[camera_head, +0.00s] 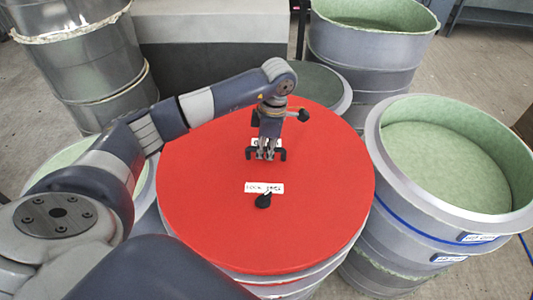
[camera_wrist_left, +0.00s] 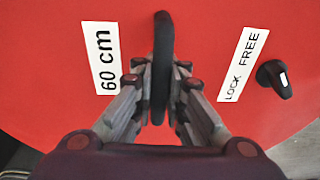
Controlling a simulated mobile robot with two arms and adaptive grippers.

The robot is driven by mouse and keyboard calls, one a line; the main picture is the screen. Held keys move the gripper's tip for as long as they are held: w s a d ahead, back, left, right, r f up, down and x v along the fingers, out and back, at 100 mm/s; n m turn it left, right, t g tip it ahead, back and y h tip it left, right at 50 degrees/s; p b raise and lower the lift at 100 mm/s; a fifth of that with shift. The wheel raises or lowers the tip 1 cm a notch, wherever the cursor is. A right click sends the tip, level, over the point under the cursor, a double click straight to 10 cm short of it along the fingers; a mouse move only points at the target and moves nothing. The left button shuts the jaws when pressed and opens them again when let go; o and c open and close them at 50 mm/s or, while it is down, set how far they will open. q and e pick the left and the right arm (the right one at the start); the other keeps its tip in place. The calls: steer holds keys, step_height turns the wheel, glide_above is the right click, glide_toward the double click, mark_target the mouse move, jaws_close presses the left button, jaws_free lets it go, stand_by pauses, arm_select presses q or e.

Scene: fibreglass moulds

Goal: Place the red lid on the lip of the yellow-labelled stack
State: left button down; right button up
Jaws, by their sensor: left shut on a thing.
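The red lid (camera_head: 325,190) is a large flat disc in the middle of the head view, above a grey cylindrical stack (camera_head: 285,290). I cannot tell whether it rests on that stack or hangs just above it. My left gripper (camera_head: 265,157) is shut on the lid's black handle, which stands between the fingers in the left wrist view (camera_wrist_left: 162,50). The lid bears a "60 cm" label (camera_wrist_left: 103,68), a "LOCK FREE" label (camera_wrist_left: 243,65) and a black knob (camera_head: 263,200). No yellow label is visible. My right gripper is not in view.
An open green-lined mould with a blue band (camera_head: 405,225) stands close on the right. Another open mould (camera_head: 365,50) stands at the back right. A tall grey cylinder (camera_head: 85,65) and a grey block (camera_head: 210,50) stand behind. Bare floor shows at the upper right.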

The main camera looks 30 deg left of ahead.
arm_select(q)
steer(key=shift+w+a+r, duration=0.2)
steer(key=shift+w+a, duration=0.15)
steer(key=shift+w, duration=0.05)
steer(key=shift+w+a+f+p, duration=0.15)
steer(key=shift+f+p, duration=0.15)
steer(key=shift+p, duration=0.15)
step_height(320, 180, down, 2)
steer(key=shift+p, duration=0.55)
steer(key=shift+f, duration=0.4)
steer(key=c, duration=1.6)
jaws_free()
steer(key=shift+f, duration=0.2)
